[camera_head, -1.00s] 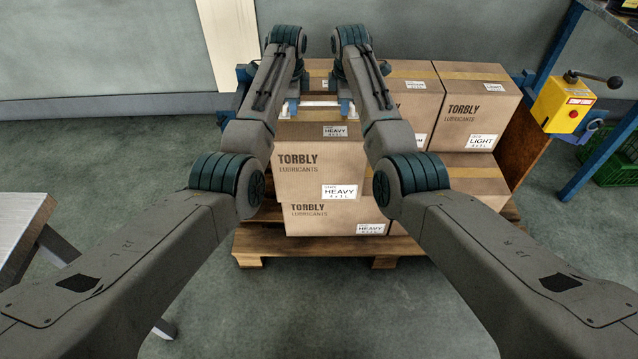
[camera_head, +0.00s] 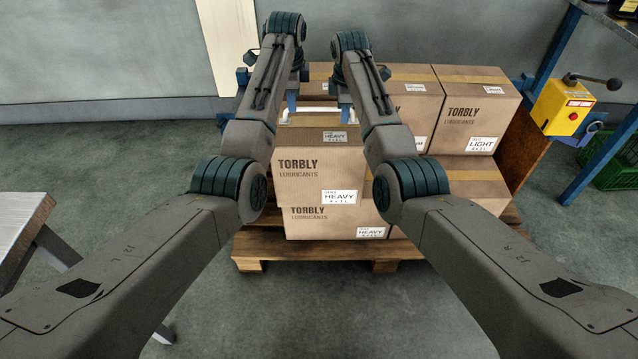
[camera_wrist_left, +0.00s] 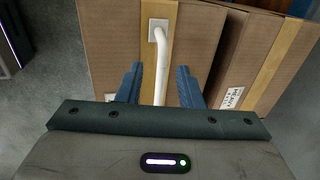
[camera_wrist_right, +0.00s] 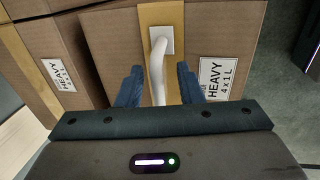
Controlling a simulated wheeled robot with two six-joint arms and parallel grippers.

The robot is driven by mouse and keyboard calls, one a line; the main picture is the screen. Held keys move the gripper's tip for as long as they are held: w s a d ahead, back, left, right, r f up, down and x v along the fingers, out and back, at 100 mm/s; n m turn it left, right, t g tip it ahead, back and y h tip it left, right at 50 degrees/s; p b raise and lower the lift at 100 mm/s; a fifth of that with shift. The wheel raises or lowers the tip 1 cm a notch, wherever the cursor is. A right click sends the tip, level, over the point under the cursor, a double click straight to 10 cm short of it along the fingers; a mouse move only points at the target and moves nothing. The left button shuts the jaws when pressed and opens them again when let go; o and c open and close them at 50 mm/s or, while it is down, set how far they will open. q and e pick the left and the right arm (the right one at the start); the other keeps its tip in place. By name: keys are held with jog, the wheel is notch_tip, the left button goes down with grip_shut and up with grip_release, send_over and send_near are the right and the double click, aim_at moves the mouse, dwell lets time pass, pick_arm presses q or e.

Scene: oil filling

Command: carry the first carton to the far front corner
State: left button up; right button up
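A brown TORBLY carton labelled HEAVY (camera_head: 312,180) sits upright on the lower HEAVY carton (camera_head: 308,222) at the stack's near left. It lies between my forearms. White handles (camera_wrist_left: 160,55) (camera_wrist_right: 160,58) on its tape strips show in both wrist views. My left gripper (camera_wrist_left: 160,84) is open, its blue fingers on either side of one handle with gaps. My right gripper (camera_wrist_right: 158,84) is likewise open around the other handle. Whether a fingertip touches is unclear. My arms hide parts of the carton's sides.
The stack stands on a wooden pallet (camera_head: 330,252). More cartons (camera_head: 478,105) stand at its back and right. A yellow control box (camera_head: 563,106) with a lever and a blue frame (camera_head: 590,165) are to the right. A metal table (camera_head: 20,225) is at left. Floor in front is clear.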

jog(key=shift+r, duration=0.15)
pick_arm(q)
notch_tip(320, 180, up, 8)
jog(key=s, duration=0.1)
jog(key=shift+s+f, duration=0.2)
jog(key=shift+s, duration=0.1)
pick_arm(e)
notch_tip(320, 180, up, 12)
jog(key=s, duration=0.2)
jog(key=shift+s+f, duration=0.2)
jog(key=shift+f, duration=0.05)
